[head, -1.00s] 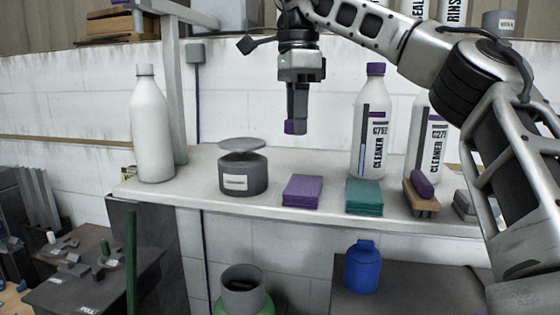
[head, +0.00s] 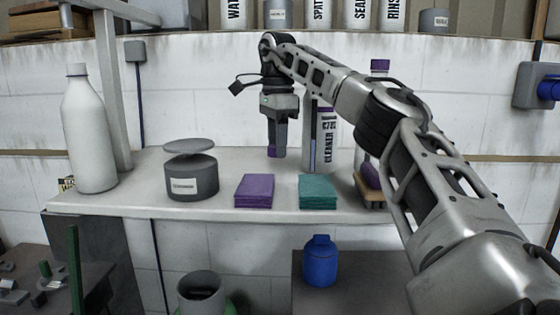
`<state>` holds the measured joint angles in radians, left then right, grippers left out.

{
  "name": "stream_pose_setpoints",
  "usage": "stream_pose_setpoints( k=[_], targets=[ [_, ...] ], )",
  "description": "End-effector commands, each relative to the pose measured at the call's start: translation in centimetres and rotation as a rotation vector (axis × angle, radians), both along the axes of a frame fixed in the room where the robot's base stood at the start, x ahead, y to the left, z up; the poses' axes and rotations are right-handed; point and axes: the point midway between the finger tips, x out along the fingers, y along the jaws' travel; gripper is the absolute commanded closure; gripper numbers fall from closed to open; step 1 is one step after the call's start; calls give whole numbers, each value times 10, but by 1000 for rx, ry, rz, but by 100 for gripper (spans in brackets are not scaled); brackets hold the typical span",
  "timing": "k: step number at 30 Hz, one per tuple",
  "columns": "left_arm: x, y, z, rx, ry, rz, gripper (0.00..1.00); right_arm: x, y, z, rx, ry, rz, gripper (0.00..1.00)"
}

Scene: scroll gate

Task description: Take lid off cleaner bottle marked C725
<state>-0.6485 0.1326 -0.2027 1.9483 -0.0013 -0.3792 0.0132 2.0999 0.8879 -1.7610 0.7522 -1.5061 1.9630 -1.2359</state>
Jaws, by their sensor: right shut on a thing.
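A white cleaner bottle (head: 321,148) with a label starting C7 stands upright on the shelf. The rest of its code is not clear, and my right arm hides its top. A second bottle with a purple cap (head: 380,66) stands to its right, mostly behind my arm. My right gripper (head: 276,150) points down in front of the wall, left of the C7 bottle. It is shut on a small purple thing (head: 272,152), mostly hidden by the fingers; I cannot tell what it is. My left gripper is not in view.
The shelf (head: 225,210) holds a large white bottle (head: 88,135), a grey lidded pot (head: 191,182), a purple pad stack (head: 254,190), a green pad stack (head: 318,191) and a brush (head: 370,178). A blue jug (head: 319,262) stands below. Labelled containers line the top.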

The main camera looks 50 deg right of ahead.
Motion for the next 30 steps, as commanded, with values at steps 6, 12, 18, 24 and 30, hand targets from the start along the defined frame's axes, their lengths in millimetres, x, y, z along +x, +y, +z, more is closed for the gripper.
stream_pose_setpoints(
  k=[6,12,18,24,30],
  targets=[
    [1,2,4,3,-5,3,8,1,-13,-34,0,4,-1,92],
    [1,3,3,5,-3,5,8,2,-12,-44,0,1,-2,92],
    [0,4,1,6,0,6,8,2,-12,-45,0,1,-2,92],
    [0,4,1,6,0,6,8,2,-12,-47,0,1,-2,43],
    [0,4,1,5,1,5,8,2,-11,-46,0,1,-2,43]
  ],
)
